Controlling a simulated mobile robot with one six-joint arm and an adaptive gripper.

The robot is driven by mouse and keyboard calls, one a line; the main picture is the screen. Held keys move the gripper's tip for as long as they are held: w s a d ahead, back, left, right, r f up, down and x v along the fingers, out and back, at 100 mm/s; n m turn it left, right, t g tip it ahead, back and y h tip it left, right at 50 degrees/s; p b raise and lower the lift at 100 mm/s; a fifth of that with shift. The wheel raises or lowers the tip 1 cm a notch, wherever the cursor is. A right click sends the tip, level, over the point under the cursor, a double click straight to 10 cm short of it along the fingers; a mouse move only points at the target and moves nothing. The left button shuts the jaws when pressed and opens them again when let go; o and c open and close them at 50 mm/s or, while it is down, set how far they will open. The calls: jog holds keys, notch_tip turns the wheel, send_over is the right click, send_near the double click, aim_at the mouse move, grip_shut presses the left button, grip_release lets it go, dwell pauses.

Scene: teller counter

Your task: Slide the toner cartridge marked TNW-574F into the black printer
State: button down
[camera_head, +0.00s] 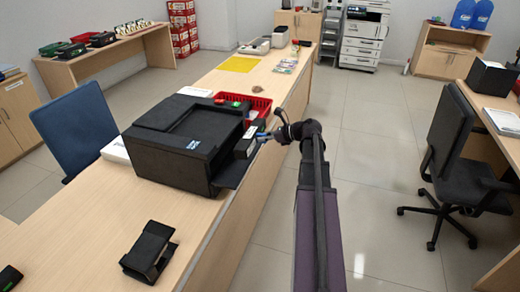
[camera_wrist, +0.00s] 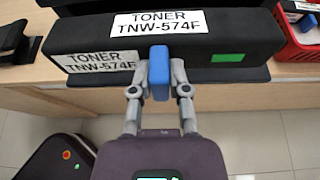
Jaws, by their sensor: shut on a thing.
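The black printer (camera_head: 190,140) stands on the wooden counter, with a dark flap (camera_head: 232,172) folded out at its right side. The toner cartridge (camera_head: 243,149) is a black block at that side, close to the printer; I cannot tell whether any of it is inside. In the wrist view the cartridge (camera_wrist: 195,42) shows two white TNW-574F labels and a green patch. My gripper (camera_wrist: 160,90) is shut on the blue handle (camera_wrist: 159,72) on its near face. In the head view my gripper (camera_head: 265,137) reaches in from the right.
A red basket (camera_head: 257,104) with several items stands just behind the printer; it also shows in the wrist view (camera_wrist: 299,45). A black stand (camera_head: 149,252) lies on the counter in front. A blue chair (camera_head: 75,130) is at left.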

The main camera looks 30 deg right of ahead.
jog(key=f+b, duration=0.3)
jog(key=w+f+b, duration=0.1)
jog(key=f, duration=0.1)
jog(key=shift+w+a, duration=0.15)
dwell(0.6)
jog(key=shift+w+a+r+b+x, duration=0.2)
jog(key=shift+r+b+x, duration=0.45)
jog(key=shift+x, duration=2.4)
jog(key=shift+w+a+r+b+x, duration=0.1)
jog(key=shift+w+r+b+x, duration=0.35)
jog(key=shift+x, duration=2.55)
jog(key=shift+w+a+r+b+x, duration=0.1)
jog(key=shift+r+b+x, duration=0.7)
jog(key=shift+x, duration=2.25)
jog(key=shift+r, duration=0.1)
jog(key=c, duration=0.5)
grip_release()
jog(key=shift+c, duration=0.2)
